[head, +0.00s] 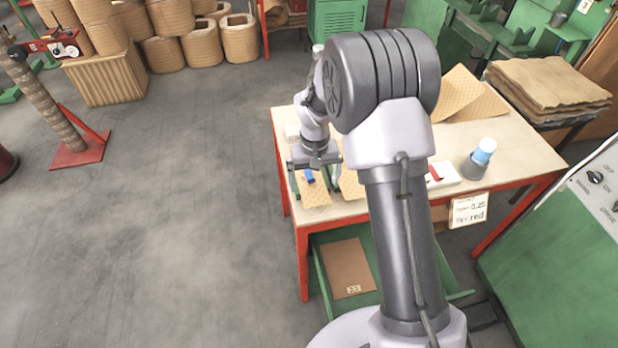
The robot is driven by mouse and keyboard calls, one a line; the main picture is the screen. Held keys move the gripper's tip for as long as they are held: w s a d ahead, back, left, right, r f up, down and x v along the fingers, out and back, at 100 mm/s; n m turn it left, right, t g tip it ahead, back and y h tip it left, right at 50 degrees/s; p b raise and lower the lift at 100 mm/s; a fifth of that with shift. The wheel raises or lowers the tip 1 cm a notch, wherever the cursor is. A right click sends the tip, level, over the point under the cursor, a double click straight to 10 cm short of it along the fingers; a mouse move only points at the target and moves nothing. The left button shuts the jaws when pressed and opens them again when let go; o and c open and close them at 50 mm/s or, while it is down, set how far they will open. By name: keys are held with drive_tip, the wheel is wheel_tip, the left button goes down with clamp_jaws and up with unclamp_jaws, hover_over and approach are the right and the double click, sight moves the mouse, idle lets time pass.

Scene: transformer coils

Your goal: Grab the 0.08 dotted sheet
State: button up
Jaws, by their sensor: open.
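Tan dotted sheets lie on the worktable (545,160). A small dotted sheet (315,195) is at its front left corner, and another small one (350,184) is just right of it, partly behind my arm. Larger dotted sheets (456,92) lie at the back right of the table. I cannot read a thickness on any sheet, so I cannot tell which is 0.08. My gripper (310,181) is open, pointing down over the front left small sheet. I cannot tell whether its fingers touch the sheet. A small blue item (309,176) shows between the fingers.
A blue and white cup-like item (480,158) and a white block with a red piece (442,174) stand at the right. A brown board (348,267) lies on the lower shelf.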

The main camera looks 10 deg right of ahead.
sight(315, 194)
wheel_tip(315, 194, down, 4)
drive_tip(key=shift+d+f+b, duration=0.1)
drive_tip(key=shift+d+b, duration=0.05)
drive_tip(key=shift+b, duration=0.65)
drive_tip(key=shift+f, duration=0.25)
drive_tip(key=c, duration=1.4)
